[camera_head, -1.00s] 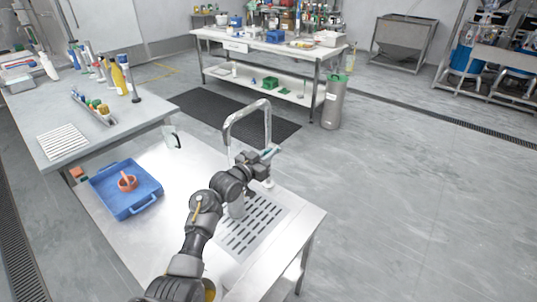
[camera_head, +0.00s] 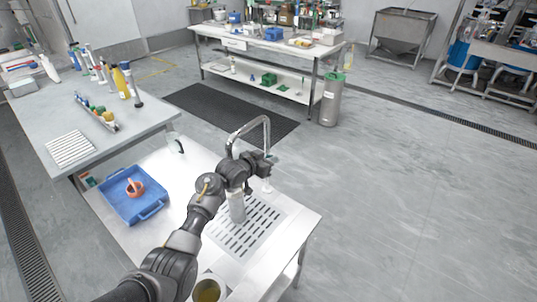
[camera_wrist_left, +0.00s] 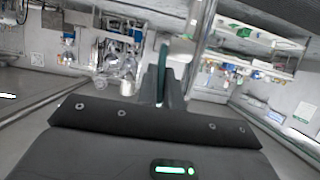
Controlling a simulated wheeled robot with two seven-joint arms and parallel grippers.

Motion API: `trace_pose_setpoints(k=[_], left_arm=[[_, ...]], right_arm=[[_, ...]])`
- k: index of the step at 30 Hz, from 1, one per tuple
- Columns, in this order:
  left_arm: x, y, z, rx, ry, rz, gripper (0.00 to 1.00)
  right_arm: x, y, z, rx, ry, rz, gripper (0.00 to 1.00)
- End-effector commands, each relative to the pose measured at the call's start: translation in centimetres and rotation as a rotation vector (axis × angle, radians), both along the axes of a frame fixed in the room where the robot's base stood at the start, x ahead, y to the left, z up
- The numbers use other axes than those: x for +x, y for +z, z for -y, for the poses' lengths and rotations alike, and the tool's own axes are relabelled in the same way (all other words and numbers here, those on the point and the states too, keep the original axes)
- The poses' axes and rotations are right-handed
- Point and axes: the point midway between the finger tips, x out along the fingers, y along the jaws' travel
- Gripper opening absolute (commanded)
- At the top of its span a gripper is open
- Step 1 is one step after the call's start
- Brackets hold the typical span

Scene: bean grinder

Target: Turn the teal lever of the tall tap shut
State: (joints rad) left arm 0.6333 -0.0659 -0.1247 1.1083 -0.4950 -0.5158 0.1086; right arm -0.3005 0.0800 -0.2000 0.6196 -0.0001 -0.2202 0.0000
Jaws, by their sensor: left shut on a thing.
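The tall tap (camera_head: 249,125) is a bent metal pipe rising at the back of the steel counter. My left gripper (camera_head: 264,163) is beside its upright, and the arm hides the tap's lower part. In the left wrist view a thin teal lever (camera_wrist_left: 162,70) stands upright between the fingers, with the tap's shiny pipe (camera_wrist_left: 202,35) just to its right. My left gripper (camera_wrist_left: 163,88) is shut on this lever. In the head view the lever is mostly hidden by the gripper. My right gripper is not in view.
A slotted drain grate (camera_head: 245,235) lies below my arm, with a pale cylinder (camera_head: 237,208) on it. A cup (camera_head: 208,288) stands at the front edge. Open floor lies to the right.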

Motion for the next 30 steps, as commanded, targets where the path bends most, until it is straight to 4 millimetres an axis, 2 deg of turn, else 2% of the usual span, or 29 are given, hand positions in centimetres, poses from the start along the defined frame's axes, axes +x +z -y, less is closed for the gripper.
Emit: trace_pose_setpoints(k=[8,9,14,24,30], left_arm=[[0.0,0.0,0.0,0.001,0.0,-0.002,0.0],[0.0,0.0,0.0,0.001,0.0,-0.002,0.09],[0.0,0.0,0.0,0.001,0.001,-0.001,0.3],[-0.1,0.0,-0.1,0.002,0.001,0.0,0.3],[-1.6,0.2,-1.2,0.002,0.002,0.0,0.3]], right_arm=[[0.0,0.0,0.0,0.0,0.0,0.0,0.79],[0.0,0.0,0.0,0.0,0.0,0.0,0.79],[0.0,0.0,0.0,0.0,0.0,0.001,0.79],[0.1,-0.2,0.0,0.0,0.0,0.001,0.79],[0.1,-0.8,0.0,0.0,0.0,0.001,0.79]])
